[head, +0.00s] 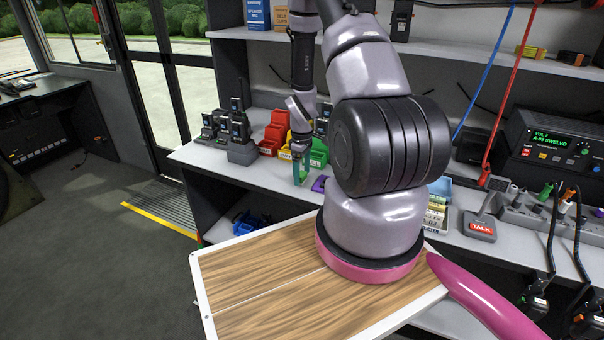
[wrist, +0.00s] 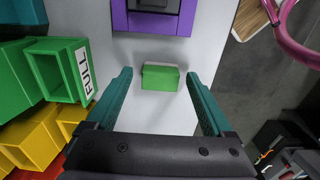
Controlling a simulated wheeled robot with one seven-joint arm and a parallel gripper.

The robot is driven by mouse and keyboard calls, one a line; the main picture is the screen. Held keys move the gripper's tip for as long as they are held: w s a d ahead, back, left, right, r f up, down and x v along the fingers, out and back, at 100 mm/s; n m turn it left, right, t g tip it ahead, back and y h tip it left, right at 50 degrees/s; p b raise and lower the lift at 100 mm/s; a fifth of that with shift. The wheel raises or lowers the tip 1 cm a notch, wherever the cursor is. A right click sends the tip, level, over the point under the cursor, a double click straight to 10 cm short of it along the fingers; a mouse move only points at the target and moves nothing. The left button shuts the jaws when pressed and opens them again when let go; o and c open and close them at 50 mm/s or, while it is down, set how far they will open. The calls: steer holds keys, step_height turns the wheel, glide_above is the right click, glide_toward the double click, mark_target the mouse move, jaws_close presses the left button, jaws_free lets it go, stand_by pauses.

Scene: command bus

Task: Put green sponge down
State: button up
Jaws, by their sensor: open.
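The green sponge (wrist: 160,78) lies on the white counter in the wrist view, a small green block with a paler edge. My gripper (wrist: 158,75) is open, with one teal finger on each side of the sponge and a visible gap to both. In the head view my gripper (head: 301,168) reaches down over the counter (head: 270,186), in front of the coloured bins. I cannot separate the sponge from the fingers there.
A purple object (wrist: 157,18) sits just beyond the sponge. A green bin (wrist: 50,72) marked FULL and yellow bins (wrist: 30,138) stand to the left. Radios (head: 238,130) stand left of the bins. A wood-topped board (head: 250,280) is in front of the counter.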

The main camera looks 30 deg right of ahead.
step_height(320, 180, up, 13)
step_height(320, 180, up, 10)
steer(key=m+t, duration=0.1)
steer(key=m, duration=0.1)
glide_above(301, 174)
steer(key=a, duration=0.2)
steer(key=s+a+r+m+t, duration=0.1)
steer(key=s+a+r+m, duration=0.1)
steer(key=r, duration=0.4)
steer(key=s+a+r+m+t, duration=0.1)
steer(key=s+a+r+m, duration=0.1)
steer(key=r, duration=0.4)
steer(key=s+a+r+m+t+y, duration=0.2)
steer(key=s+a+r+m+t, duration=0.2)
steer(key=s+r, duration=0.9)
steer(key=s+a+m, duration=0.1)
steer(key=s+a, duration=0.1)
steer(key=a, duration=0.1)
steer(key=shift+s+a+r+m, duration=0.2)
steer(key=shift+s+m, duration=0.1)
steer(key=shift+m, duration=0.1)
steer(key=shift+d, duration=0.1)
